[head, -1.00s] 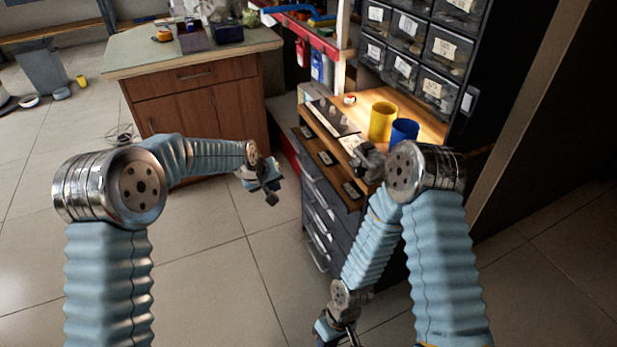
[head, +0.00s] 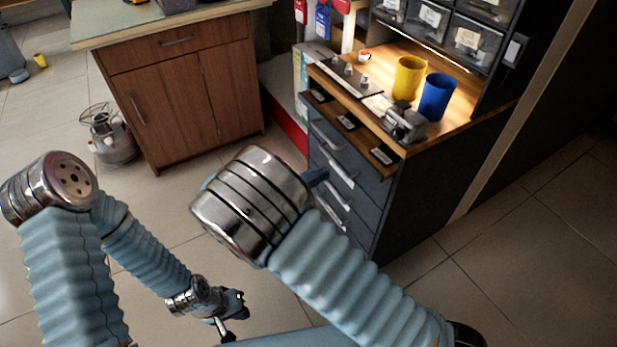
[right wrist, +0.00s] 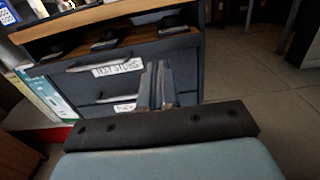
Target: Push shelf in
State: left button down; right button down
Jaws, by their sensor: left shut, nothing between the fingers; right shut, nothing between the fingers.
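The brown wooden shelf (head: 365,139) sticks out a little under the workbench top, above the grey drawers, with several small black items on it. It also shows in the right wrist view (right wrist: 78,47), at the upper left. My right gripper (right wrist: 157,72) is shut and empty, in front of the labelled drawer fronts and below the shelf, apparently apart from it. In the head view my right forearm mostly hides that gripper. My left gripper (head: 226,328) is shut and empty, low over the floor and well away from the shelf.
On the workbench top stand a yellow cup (head: 408,78), a blue cup (head: 437,97) and a grey metal device (head: 404,124). A wooden cabinet (head: 180,95) stands at left, with a metal canister (head: 110,135) beside it. Tiled floor is open before the drawers.

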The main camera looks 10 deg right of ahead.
pick_arm(q)
jog(key=shift+d+r, duration=0.1)
jog(key=shift+r, duration=0.1)
pick_arm(e)
send_near(370, 153)
jog(key=x, duration=0.4)
jog(key=shift+w+d, duration=0.15)
jog(key=shift+d, duration=0.05)
jog(key=shift+d, duration=0.1)
jog(key=p+x, duration=0.1)
jog(key=x, duration=0.2)
jog(key=shift+w+d, duration=0.1)
jog(key=shift+d, duration=0.2)
pick_arm(q)
jog(key=shift+s+r, duration=0.15)
jog(key=shift+r, duration=0.25)
pick_arm(e)
jog(key=shift+w+d+r, duration=0.1)
jog(key=shift+d, duration=0.3)
